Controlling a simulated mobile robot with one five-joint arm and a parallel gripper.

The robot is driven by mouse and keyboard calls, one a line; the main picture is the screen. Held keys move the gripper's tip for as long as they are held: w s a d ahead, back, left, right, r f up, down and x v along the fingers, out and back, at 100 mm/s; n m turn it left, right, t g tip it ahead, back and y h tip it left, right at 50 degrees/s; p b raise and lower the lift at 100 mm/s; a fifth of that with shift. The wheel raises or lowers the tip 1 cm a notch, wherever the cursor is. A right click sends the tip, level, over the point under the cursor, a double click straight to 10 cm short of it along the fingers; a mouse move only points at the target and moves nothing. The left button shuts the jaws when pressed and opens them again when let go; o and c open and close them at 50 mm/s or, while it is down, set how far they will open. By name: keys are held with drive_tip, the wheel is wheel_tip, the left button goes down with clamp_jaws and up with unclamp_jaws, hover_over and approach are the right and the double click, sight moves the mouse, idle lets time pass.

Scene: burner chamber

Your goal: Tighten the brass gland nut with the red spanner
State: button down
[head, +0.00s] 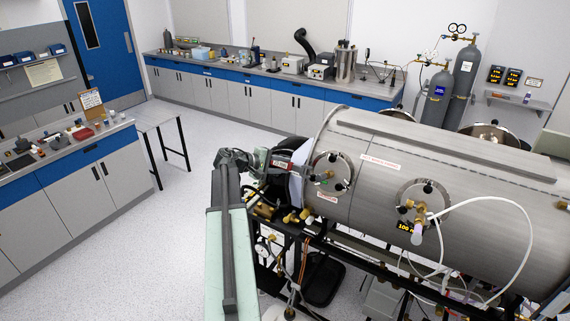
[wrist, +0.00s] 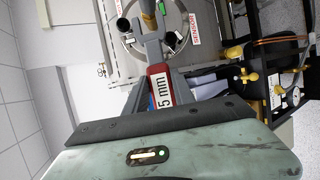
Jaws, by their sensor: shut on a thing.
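The red spanner (wrist: 157,72) is in my gripper (wrist: 160,90) in the wrist view. Its red handle bears a white label ending in "5 mm", and its grey head points to the top of the picture. A brass-coloured part (wrist: 148,14), which looks like the gland nut, shows at the spanner's head, in front of a round steel port plate. I cannot tell whether the spanner's jaws are seated around it. In the head view my gripper (head: 262,161) is at the left end of the steel chamber (head: 450,205), beside a round port. The nut is not clear there.
Brass valves (head: 298,215) and piping sit on the black frame below the chamber's left end. They also show in the wrist view (wrist: 252,78). A white hose (head: 500,200) loops at the right port. Left of my arm the floor (head: 150,235) is clear up to a bench.

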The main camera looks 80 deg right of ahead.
drive_tip(key=shift+f+b, duration=0.3)
drive_tip(key=shift+b, duration=0.05)
drive_tip(key=a+f+n+h+b, duration=0.2)
drive_tip(key=f+n+b, duration=0.4)
drive_tip(key=b, duration=0.4)
drive_tip(key=shift+s+a+g, duration=0.3)
drive_tip(key=shift+s+a, duration=0.05)
drive_tip(key=shift+a, duration=0.55)
